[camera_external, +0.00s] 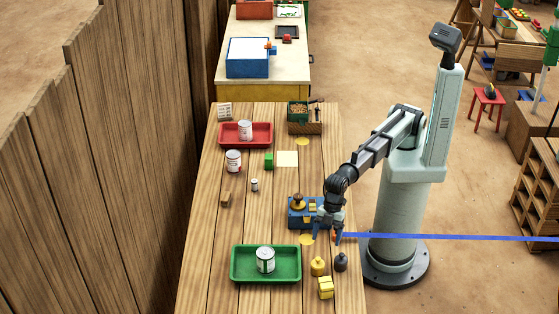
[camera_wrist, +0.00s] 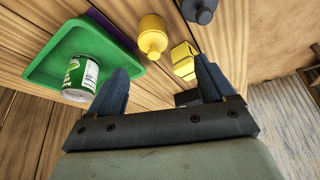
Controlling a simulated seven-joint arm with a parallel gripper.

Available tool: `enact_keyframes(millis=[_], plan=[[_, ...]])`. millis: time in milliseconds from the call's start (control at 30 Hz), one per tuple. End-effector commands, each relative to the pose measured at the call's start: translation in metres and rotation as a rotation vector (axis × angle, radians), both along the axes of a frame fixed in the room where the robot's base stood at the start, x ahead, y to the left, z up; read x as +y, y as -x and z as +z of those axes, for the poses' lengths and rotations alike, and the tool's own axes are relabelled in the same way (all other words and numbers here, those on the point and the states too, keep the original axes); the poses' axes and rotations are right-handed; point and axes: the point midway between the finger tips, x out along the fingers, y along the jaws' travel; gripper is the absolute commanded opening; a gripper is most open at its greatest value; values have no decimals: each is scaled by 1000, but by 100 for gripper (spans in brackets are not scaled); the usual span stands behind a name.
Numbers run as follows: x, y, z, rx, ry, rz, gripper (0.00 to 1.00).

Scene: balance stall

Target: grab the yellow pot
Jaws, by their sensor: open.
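The yellow pot (camera_external: 317,267) is a small rounded vessel with a narrower top, standing on the wooden table just right of the green tray. It also shows in the wrist view (camera_wrist: 152,36), upper middle, beyond my fingertips. My gripper (camera_external: 326,237) points down above the table, a little behind the pot, open and apart from it. In the wrist view my gripper (camera_wrist: 161,70) has nothing between its two dark fingers. A dark pot (camera_external: 341,262) of similar shape stands right of the yellow pot, and a yellow block-like object (camera_external: 326,288) is in front.
The green tray (camera_external: 236,277) holds a white and green can (camera_external: 265,260). A blue box (camera_external: 295,224) with brass-coloured things stands beside my gripper. A red tray (camera_external: 226,143) with a can is farther back.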

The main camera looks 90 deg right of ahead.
Motion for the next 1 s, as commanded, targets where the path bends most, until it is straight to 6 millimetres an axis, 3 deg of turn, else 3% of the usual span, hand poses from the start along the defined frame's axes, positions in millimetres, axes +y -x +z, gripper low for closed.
enact_keyframes(millis=[167,533,1000], plan=[[-1,-8,-10,-2,15,-13,82],[21,-16,-65,-1,15,-10,82],[30,-22,-91,-1,13,-11,82]])
